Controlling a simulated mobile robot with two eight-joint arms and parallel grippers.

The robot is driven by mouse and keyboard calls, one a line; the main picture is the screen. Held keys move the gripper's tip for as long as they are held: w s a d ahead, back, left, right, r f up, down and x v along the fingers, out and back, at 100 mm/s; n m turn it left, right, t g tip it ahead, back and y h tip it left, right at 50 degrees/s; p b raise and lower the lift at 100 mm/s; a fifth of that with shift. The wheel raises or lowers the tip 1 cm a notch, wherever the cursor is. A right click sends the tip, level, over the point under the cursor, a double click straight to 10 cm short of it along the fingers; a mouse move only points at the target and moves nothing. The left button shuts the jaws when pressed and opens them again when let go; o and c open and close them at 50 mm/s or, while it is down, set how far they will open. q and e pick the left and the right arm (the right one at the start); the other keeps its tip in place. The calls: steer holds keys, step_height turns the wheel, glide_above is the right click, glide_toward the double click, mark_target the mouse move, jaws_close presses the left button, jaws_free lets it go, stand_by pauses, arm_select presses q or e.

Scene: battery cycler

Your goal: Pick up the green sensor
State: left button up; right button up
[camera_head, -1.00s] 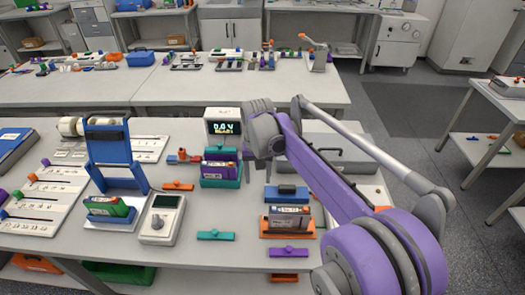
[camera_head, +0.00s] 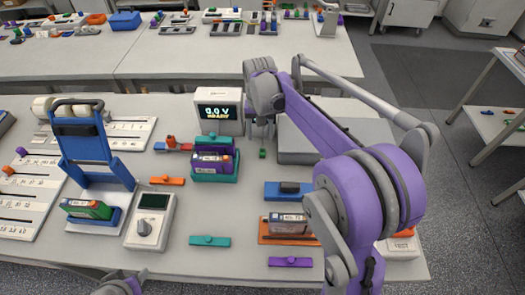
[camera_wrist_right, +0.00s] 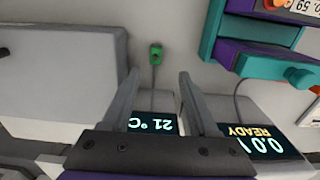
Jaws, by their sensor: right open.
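The green sensor (camera_head: 262,153) is a small green piece on the white bench, just right of the teal-and-purple battery holder. In the right wrist view the green sensor (camera_wrist_right: 155,54) lies on the bench with a thin dark cable running toward a 21 °C display (camera_wrist_right: 152,124). My right gripper (camera_wrist_right: 160,76) is open and empty. Its two fingers point toward the sensor, which shows beyond and between the tips, apart from them. In the head view the right gripper (camera_head: 261,128) hangs above the bench behind the sensor.
The teal holder (camera_head: 216,178) with a purple battery stands close left of the sensor. A grey box (camera_head: 320,145) lies close on the right. A voltage display (camera_head: 218,105) reading 0.0 V READY stands behind. A blue clamp (camera_head: 265,190) piece lies nearer the front.

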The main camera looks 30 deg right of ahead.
mark_target(262, 152)
steer(key=f, duration=0.7)
steer(key=shift+s+d+f, duration=0.15)
steer(key=shift+s+d, duration=0.1)
steer(key=shift+s, duration=0.05)
jaws_close()
